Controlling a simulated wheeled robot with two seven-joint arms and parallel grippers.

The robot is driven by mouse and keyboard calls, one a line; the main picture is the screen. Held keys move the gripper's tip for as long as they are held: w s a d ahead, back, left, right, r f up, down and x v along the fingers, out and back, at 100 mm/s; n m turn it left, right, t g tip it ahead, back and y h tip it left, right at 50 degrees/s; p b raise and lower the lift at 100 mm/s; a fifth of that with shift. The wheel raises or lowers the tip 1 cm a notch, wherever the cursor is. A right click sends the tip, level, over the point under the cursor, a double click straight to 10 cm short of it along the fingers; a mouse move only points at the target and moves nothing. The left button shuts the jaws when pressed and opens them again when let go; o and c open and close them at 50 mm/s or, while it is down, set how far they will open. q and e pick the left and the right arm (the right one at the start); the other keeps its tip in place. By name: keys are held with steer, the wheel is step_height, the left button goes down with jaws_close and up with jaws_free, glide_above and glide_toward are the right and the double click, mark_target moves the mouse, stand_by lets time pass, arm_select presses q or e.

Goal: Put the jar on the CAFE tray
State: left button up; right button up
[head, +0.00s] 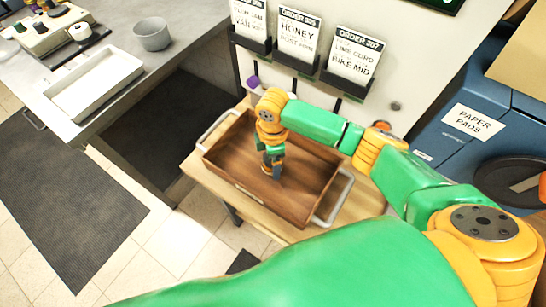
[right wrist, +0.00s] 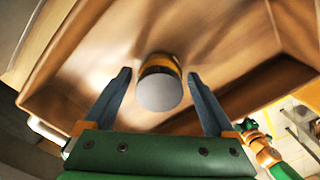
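The jar (right wrist: 158,92) shows in the right wrist view with a pale grey round end toward the camera and an amber and dark side. It is inside the brown wooden tray (head: 222,150), whose floor and walls fill the wrist view. My right gripper (head: 272,170) reaches down into that tray. In the wrist view its two dark fingers (right wrist: 160,85) are apart, one on each side of the jar, with gaps visible. The jar is hidden by my gripper in the head view. No CAFE label is legible. My left gripper is not seen.
A white rectangular tray (head: 97,82) and a grey bowl (head: 152,34) are on the grey counter at the left. Order cards (head: 297,32) hang in holders behind the wooden tray. A blue bin marked PAPER PADS (head: 470,125) stands at the right.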

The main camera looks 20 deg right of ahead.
steer(key=shift+o, duration=0.2)
steer(key=shift+r, duration=0.1)
step_height(320, 180, up, 12)
stand_by(0.5)
